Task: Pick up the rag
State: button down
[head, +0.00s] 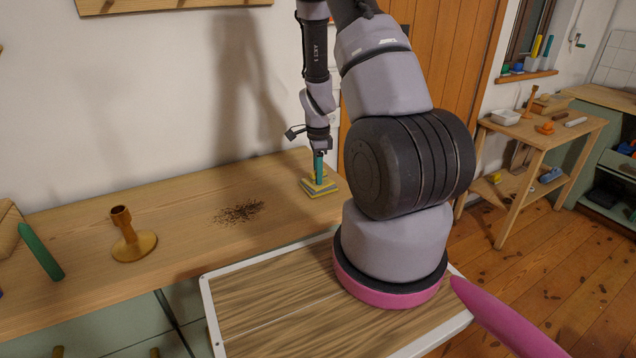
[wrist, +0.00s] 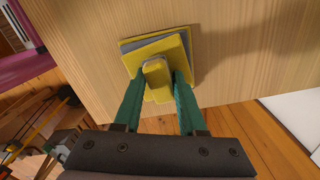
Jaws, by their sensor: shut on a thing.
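The rag (head: 320,190) shows as a folded, layered yellow and grey-blue pad at the right end of the wooden bench top. In the wrist view the rag (wrist: 156,72) has a raised yellow part between the two green fingers. My gripper (head: 319,172) points down onto the rag from above and is shut on this raised part. In the wrist view my gripper (wrist: 157,80) covers part of the pad's near side. The layers below look to be on or very near the bench; I cannot tell if there is a gap.
The bench top (head: 170,210) holds a patch of dark shavings (head: 238,212), a brown candlestick-like stand (head: 131,240) and a green pointed object (head: 40,252) at left. The bench's edge is close to the rag. A side table (head: 545,130) with small items stands at right.

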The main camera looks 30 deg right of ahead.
notch_tip(320, 180, up, 10)
jog(key=shift+r, duration=0.1)
dwell(0.4)
jog(key=c, duration=1.3)
grip_release()
grip_shut()
